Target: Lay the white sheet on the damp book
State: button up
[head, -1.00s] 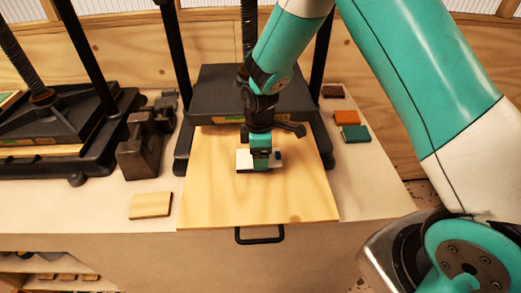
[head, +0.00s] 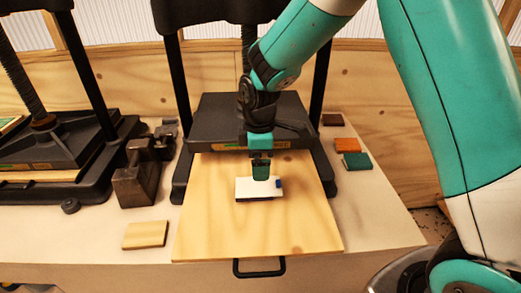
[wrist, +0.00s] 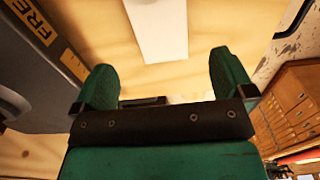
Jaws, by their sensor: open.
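The sheet hides most of the book; dampness cannot be seen. My gripper (head: 261,178) is over the sheet, pointing down. In the wrist view my gripper (wrist: 163,80) has its green fingers wide apart with nothing clasped, and the white sheet (wrist: 158,28) shows beyond them.
The wooden board (head: 215,235) has bare room around the sheet. The black press (head: 245,108) stands behind it, with upright posts either side. A dark metal weight (head: 135,186) and a tan block (head: 146,235) are left. Brown, orange (head: 347,145) and teal blocks (head: 357,161) are right.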

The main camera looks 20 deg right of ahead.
notch_tip(320, 180, up, 5)
jog(key=s+a+r+m+y, duration=0.2)
jog(key=s+r+m, duration=0.1)
jog(key=s, duration=0.9)
jog(key=s+a+r+m+y, duration=0.2)
jog(key=s+r+m, duration=0.2)
jog(key=s, duration=0.8)
jog(key=shift+s+a+r+b, duration=0.15)
jog(key=shift+s+r+b, duration=0.25)
jog(key=shift+r, duration=0.45)
